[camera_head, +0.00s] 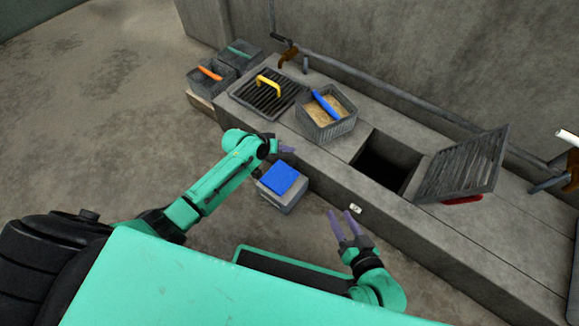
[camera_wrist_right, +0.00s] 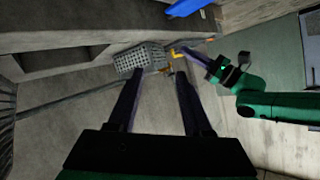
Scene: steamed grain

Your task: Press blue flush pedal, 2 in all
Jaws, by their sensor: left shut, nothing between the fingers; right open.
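The blue pedal (camera_head: 279,177) is a flat blue square on top of a grey block (camera_head: 287,202) on the floor, against the front of the concrete counter. My left gripper (camera_head: 290,149) is shut and empty, just behind the pedal in the picture, near the counter's front face. Whether it touches the pedal cannot be told. It also shows in the right wrist view (camera_wrist_right: 192,57). My right gripper (camera_head: 344,219) is open and empty, right of the pedal. In the right wrist view its two purple fingers (camera_wrist_right: 158,85) are spread apart.
The concrete counter (camera_head: 340,186) carries a grate with a yellow handle (camera_head: 268,97), a blue-handled basket of grain (camera_head: 326,125), an open pit (camera_head: 386,163) and a raised grate (camera_head: 465,165). Two baskets (camera_head: 212,80) stand at the far left. Floor left of my left arm is clear.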

